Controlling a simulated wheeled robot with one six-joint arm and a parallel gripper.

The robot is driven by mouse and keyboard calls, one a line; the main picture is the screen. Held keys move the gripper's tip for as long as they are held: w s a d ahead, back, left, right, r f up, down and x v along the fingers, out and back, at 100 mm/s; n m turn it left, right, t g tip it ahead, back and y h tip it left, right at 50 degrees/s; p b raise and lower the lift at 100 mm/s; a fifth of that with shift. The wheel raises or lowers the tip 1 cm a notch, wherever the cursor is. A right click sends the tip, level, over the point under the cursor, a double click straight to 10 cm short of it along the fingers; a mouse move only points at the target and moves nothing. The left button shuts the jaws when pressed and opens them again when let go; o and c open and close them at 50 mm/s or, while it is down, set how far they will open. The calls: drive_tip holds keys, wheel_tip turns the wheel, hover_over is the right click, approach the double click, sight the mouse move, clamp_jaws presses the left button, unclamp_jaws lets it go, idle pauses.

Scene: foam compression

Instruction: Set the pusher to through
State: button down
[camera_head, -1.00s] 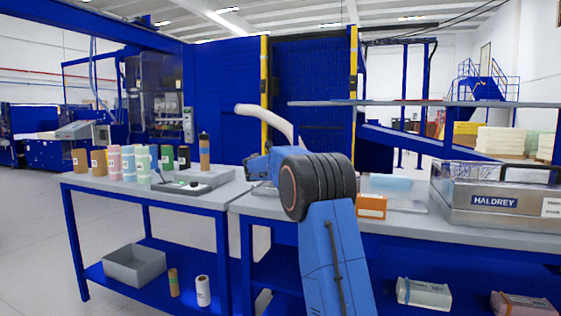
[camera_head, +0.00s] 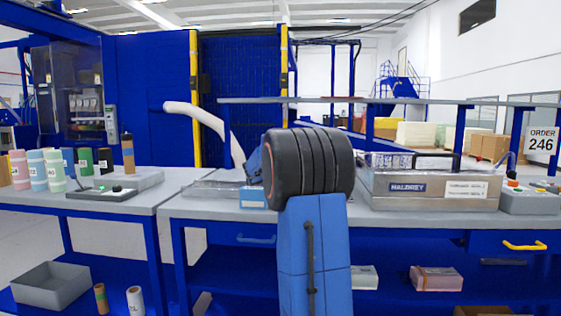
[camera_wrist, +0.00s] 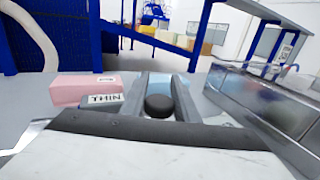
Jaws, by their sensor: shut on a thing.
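In the wrist view, my gripper (camera_wrist: 161,92) has two grey fingers close together, pointing forward over the grey bench. A dark round knob-like piece (camera_wrist: 158,106) sits between them, and they are shut on it. In the head view, my own arm hides the gripper and what it holds. A metal case marked HALDREY (camera_head: 428,187) stands on the bench to the right of my arm, and its side shows at the right of the wrist view (camera_wrist: 262,105). I cannot make out which part is the pusher or how it is set.
A pink block (camera_wrist: 84,87) and a THIN label (camera_wrist: 105,98) lie left of the fingers. A light-blue piece (camera_wrist: 163,79) lies beyond. A control box with buttons (camera_head: 527,200) stands right of the case. Several foam cylinders (camera_head: 54,170) stand on the left table.

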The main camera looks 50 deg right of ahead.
drive_tip(key=shift+s+d, duration=0.2)
drive_tip(key=shift+s, duration=0.05)
drive_tip(key=c, duration=1.4)
unclamp_jaws()
drive_tip(key=v, duration=1.7)
drive_tip(key=shift+s+a, duration=0.15)
drive_tip(key=shift+a, duration=0.05)
